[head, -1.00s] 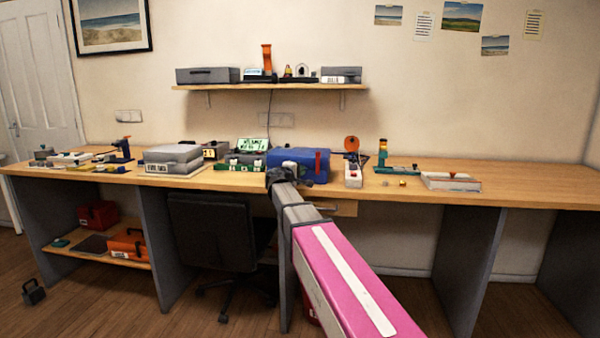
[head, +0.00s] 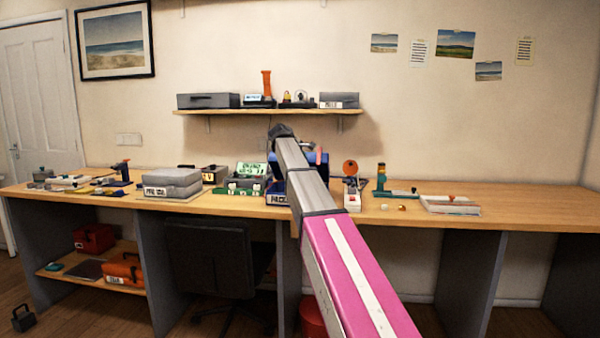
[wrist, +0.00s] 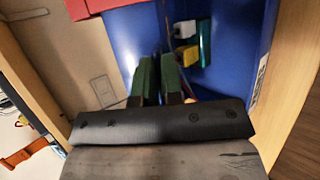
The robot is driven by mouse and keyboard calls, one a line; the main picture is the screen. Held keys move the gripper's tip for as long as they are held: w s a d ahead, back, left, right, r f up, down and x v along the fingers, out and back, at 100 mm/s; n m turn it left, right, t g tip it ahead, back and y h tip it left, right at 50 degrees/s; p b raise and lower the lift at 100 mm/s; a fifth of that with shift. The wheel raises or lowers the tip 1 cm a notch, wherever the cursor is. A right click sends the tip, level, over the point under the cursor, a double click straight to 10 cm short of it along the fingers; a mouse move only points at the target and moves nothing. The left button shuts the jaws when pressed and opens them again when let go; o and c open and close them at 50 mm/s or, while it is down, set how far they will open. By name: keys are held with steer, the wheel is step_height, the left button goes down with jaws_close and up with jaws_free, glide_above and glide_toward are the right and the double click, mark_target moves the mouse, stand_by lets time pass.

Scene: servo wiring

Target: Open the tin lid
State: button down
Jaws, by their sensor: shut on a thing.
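The blue tin (head: 274,187) stands on the bench, partly hidden behind my arm in the head view. Its blue lid (wrist: 125,35) appears raised, and the tin's blue inside (wrist: 228,70) shows in the wrist view. A white piece, a yellow piece (wrist: 186,55) and a teal piece (wrist: 205,42) lie in it. My gripper (wrist: 158,65) has its green fingers close together at the lid, shut on it. In the head view its dark wrist end is above the tin and the fingertips are hidden.
A grey case (head: 172,180) and green boards (head: 245,180) stand left of the tin. The shelf (head: 220,111) hangs above. The bench's far right is clear.

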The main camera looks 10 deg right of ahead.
steer(key=w+r+g, duration=0.1)
steer(key=w, duration=0.1)
steer(key=w+d+r+g+y, duration=0.1)
steer(key=w+r, duration=0.1)
steer(key=w+d+r+g, duration=0.1)
steer(key=w, duration=0.1)
steer(key=shift+w+r+n+y, duration=0.25)
steer(key=shift+r+n+y, duration=0.05)
steer(key=shift+r+n, duration=0.1)
steer(key=w+d, duration=0.2)
steer(key=w, duration=0.4)
steer(key=w+d+r, duration=0.1)
steer(key=w+d, duration=0.1)
steer(key=w, duration=0.4)
steer(key=shift+w+d+r, duration=0.3)
steer(key=shift+w+d, duration=0.1)
steer(key=c, duration=1.3)
jaws_free()
steer(key=shift+o, duration=0.2)
